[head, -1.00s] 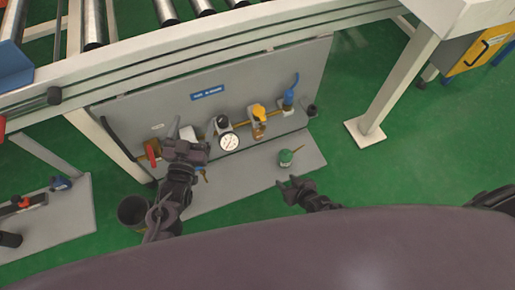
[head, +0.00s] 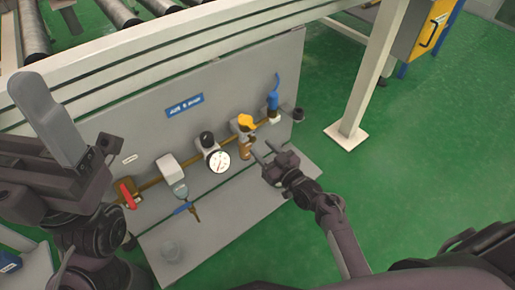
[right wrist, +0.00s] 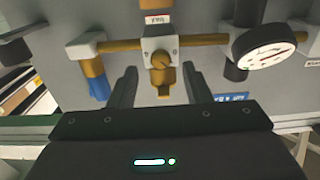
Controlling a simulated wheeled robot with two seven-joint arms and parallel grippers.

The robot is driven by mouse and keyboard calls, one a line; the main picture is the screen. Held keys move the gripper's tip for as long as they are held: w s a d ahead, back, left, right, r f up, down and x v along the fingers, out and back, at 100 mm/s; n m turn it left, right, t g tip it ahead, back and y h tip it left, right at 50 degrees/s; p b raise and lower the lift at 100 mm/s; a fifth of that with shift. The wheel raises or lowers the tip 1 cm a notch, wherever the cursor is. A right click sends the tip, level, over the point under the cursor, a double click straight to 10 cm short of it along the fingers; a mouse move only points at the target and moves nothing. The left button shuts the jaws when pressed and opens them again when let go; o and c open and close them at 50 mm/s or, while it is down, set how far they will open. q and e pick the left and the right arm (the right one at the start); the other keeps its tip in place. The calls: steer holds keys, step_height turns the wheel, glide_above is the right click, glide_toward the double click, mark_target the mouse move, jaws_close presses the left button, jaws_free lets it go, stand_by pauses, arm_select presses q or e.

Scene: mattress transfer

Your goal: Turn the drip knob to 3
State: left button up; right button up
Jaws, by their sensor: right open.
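The yellow drip knob (head: 246,121) sits atop a fitting on the brass pipe of the grey upright panel, right of the round gauge (head: 219,161). In the right wrist view, turned upside down, the knob (right wrist: 161,78) shows between my fingertips, with a gap on both sides. My right gripper (head: 272,152) is open and empty, just right of the fitting in the head view. No contact shows, and I cannot read any number on the knob. My left gripper (head: 58,118) is raised large at the left; one finger shows clearly, so its opening is unclear.
A red-handled valve (head: 129,193) and a filter with a blue tip (head: 183,208) are to the left. A grey base plate (head: 230,215) lies below; a white post (head: 368,75) stands at right on open green floor.

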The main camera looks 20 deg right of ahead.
mark_target(254, 141)
steer(key=shift+b+x, duration=0.4)
steer(key=shift+x, duration=1.2)
steer(key=shift+c, duration=0.4)
